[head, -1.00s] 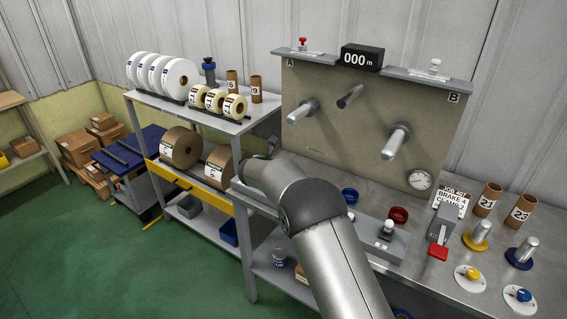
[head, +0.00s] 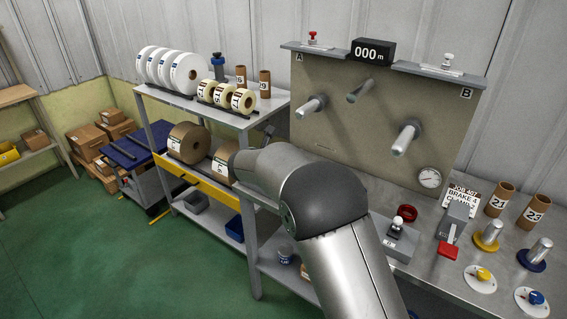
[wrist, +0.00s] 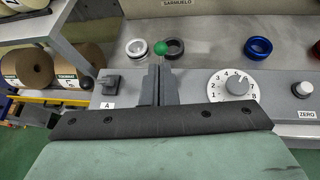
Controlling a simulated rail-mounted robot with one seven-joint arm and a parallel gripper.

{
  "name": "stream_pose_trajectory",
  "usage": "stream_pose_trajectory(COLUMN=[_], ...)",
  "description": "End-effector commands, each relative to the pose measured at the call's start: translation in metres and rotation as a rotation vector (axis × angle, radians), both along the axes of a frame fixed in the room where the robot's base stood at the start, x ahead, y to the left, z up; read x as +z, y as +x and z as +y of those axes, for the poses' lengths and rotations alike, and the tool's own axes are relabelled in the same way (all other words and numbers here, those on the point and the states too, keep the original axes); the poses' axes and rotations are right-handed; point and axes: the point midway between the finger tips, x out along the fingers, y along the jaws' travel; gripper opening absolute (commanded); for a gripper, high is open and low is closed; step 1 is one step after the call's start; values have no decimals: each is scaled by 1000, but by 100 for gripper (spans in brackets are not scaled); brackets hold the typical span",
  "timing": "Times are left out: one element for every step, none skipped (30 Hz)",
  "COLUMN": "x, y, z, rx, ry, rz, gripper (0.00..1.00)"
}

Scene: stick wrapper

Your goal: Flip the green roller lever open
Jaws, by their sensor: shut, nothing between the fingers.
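The green ball knob (wrist: 160,47) of the roller lever shows in the wrist view, near the upper middle, above the back edge of the grey control panel (wrist: 200,84). My gripper (wrist: 163,70) is shut and empty, its fingers pointing at the knob and just below it in the picture. I cannot tell whether the fingertips touch it. The lever's stem is mostly hidden behind the fingers. In the head view, my arm hides the gripper and the lever.
On the panel are a black switch marked A (wrist: 107,83), a numbered dial (wrist: 233,88) and a ZERO button (wrist: 303,90). Behind lie a silver ring (wrist: 137,49), a dark ring (wrist: 174,48) and a blue ring (wrist: 258,47). Brown rolls (head: 188,142) stand on the left shelf.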

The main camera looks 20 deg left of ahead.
Motion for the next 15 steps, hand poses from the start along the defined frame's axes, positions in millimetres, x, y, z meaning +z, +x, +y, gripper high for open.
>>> stream_pose_trajectory(x=[5,8,12,14,17,21,22,23,25,26,27,28,28,28,28], y=[-10,-15,-21,-25,-28,-32,-35,-37,-39,-41,-42,-43,-43,-43,-43], z=[2,2,3,3,4,4,4,5,5,5,5,5,5,5,5], rx=[2,2,2,2,2,2,2,1,1,1,0,0,0,0,0], ry=[2,2,2,1,1,1,1,0,0,1,0,0,0,0,0], rz=[-2,-1,-1,0,0,0,0,1,1,1,1,1,1,1,1], gripper=[0,0,0,0,0,0,0,0,0,0,0,0,0,0,0])
